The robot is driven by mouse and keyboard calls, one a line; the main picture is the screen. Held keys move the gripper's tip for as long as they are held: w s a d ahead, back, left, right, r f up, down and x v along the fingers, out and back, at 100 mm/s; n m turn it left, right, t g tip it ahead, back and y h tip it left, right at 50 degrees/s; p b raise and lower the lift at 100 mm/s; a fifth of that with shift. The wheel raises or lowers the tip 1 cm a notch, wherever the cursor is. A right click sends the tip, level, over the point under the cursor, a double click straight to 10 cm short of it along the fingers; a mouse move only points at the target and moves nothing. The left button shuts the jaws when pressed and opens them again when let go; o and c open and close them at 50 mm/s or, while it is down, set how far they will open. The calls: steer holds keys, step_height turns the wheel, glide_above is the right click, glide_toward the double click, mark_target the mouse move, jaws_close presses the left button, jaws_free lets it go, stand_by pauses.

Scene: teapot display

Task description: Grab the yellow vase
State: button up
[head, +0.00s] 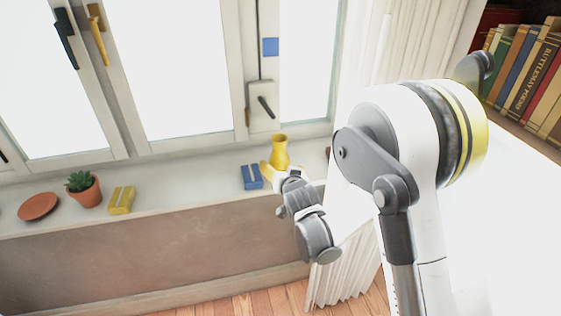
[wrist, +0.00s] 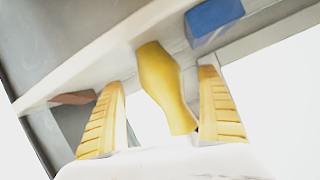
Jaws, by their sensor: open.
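The yellow vase (head: 280,150) stands upright on the windowsill, in front of the window frame, with its lower part partly hidden by my gripper in the head view. My gripper (head: 273,172) is at the vase, over the sill. In the wrist view, the vase (wrist: 165,85) shows between the two yellow ridged fingers of my gripper (wrist: 168,105). The fingers are open, one on each side of it, with visible gaps, wider on the left. I cannot tell whether either finger touches the vase.
On the sill (head: 205,170), a blue block (head: 251,177) lies just left of my gripper. Further left are a yellow block (head: 121,200), a potted succulent (head: 84,190) and a terracotta dish (head: 38,206). A white curtain (head: 350,284) hangs to the right, beside my arm.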

mark_target(280, 162)
steer(key=b+x, duration=0.2)
steer(key=x, duration=0.3)
steer(key=shift+w+r, duration=0.1)
steer(key=shift+r, duration=0.1)
steer(key=c, duration=1.5)
steer(key=shift+r, duration=0.2)
